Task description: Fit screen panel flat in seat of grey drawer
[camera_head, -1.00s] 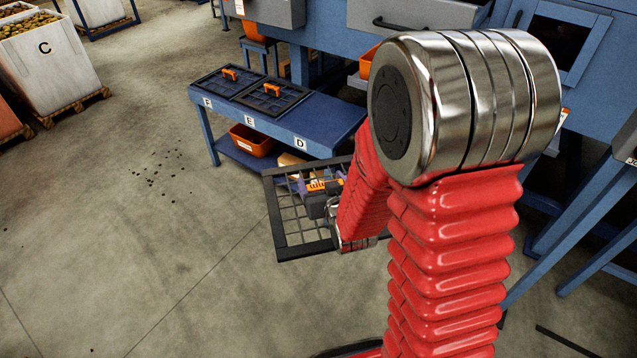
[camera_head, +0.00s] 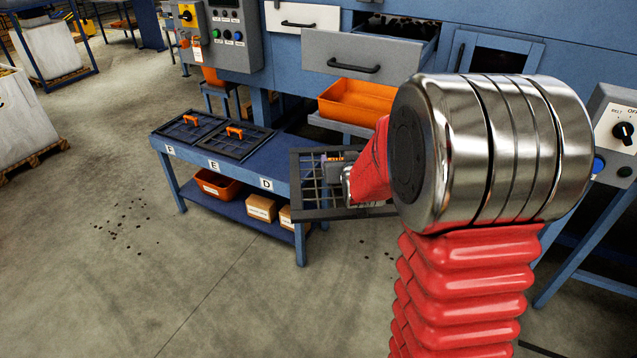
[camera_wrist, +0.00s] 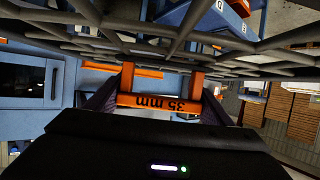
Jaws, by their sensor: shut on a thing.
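The screen panel (camera_head: 307,211) is a dark grid in a black frame. It hangs in front of the right end of the blue bench, clear of the floor. My gripper (camera_wrist: 160,103) is shut on its orange handle, marked "35 mm", in the wrist view. The grid (camera_wrist: 100,45) spans the top of that view. In the head view my gripper (camera_head: 338,163) is partly hidden by my red arm. The grey drawer (camera_head: 345,60) has a black handle and stands pulled out of the blue machine. Dark lumps show inside; its seat is not clearly visible.
The blue bench (camera_head: 283,163) carries two panels with orange handles (camera_head: 234,132) at F and E; place D looks bare. An orange bin (camera_head: 357,98) stands below the drawer. A white drawer front (camera_head: 298,17) is beside it. Floor is open at left.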

